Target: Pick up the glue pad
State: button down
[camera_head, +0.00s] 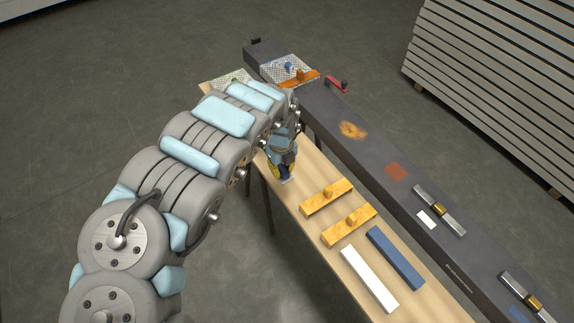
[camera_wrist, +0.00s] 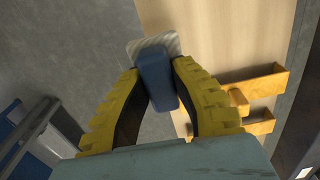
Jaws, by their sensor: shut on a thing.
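The glue pad seems to be the piece with a blue block-shaped grip (camera_wrist: 157,80) and a pale, striped flat base (camera_wrist: 168,41). In the wrist view my gripper (camera_wrist: 157,70) has its two yellow fingers closed on both sides of the blue grip. The base shows beyond the fingertips, over the left edge of the wooden table top. In the head view my gripper (camera_head: 284,168) is at the table's left edge, and the pale base (camera_head: 287,181) just shows below it. I cannot tell whether the base touches the table.
The wooden table (camera_head: 325,245) carries two yellow-orange handled blocks (camera_head: 326,197) (camera_head: 349,224), a white bar (camera_head: 369,279) and a blue bar (camera_head: 395,258). A dark beam (camera_head: 375,150) with metal plates, a red clamp (camera_head: 338,85) and other pieces runs alongside. Stacked panels (camera_head: 500,70) stand at right.

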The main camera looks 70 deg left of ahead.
jog(key=s+d+r+p, duration=0.3)
jog(key=s+p, duration=0.3)
jog(key=shift+s+d, duration=0.2)
jog(key=shift+d, duration=0.05)
jog(key=shift+w+r, duration=0.1)
dwell(0.7)
